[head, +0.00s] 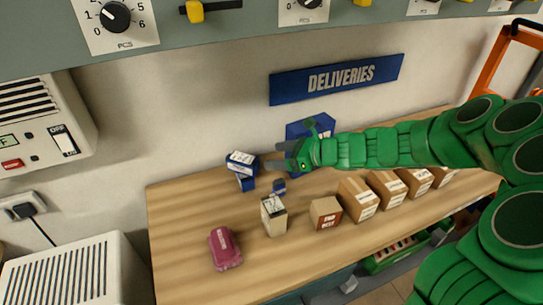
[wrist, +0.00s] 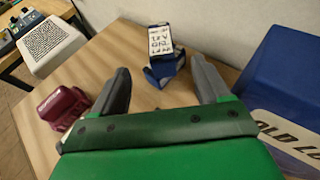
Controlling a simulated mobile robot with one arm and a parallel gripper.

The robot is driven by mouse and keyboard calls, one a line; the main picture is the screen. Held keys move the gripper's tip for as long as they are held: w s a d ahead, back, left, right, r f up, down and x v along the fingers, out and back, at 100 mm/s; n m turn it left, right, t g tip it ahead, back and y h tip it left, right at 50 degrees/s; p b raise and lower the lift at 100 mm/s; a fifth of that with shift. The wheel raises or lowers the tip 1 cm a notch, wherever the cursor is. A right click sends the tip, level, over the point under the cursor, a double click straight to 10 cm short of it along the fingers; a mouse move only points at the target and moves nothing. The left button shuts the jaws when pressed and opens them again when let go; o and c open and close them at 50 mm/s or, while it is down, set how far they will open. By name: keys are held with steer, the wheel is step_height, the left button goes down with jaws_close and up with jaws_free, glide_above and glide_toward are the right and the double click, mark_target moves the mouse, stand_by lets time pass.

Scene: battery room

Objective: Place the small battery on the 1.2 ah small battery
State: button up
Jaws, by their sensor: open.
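A small battery (head: 241,158) with a white label and blue sides rests on a blue block-shaped battery (head: 246,182) near the wall. In the wrist view the labelled small battery (wrist: 159,42) sits tilted or turned on the blue lower one (wrist: 164,74), and they appear to touch. The label is too small to read, so I cannot tell which is the 1.2 ah one. My gripper (head: 274,156) is just right of the pair, its fingers pointing toward it. In the wrist view my gripper (wrist: 160,78) is open, with nothing between its fingers.
A blue box (head: 297,129) stands behind my gripper, close to its right finger in the wrist view. A maroon object (head: 225,249), a beige box (head: 273,216), a small blue item (head: 279,187) and several cardboard boxes (head: 358,199) stand forward on the wooden table (head: 180,220). Its left end is clear.

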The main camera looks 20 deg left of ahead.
steer(key=shift+d+r, duration=0.1)
steer(key=shift+d, duration=0.2)
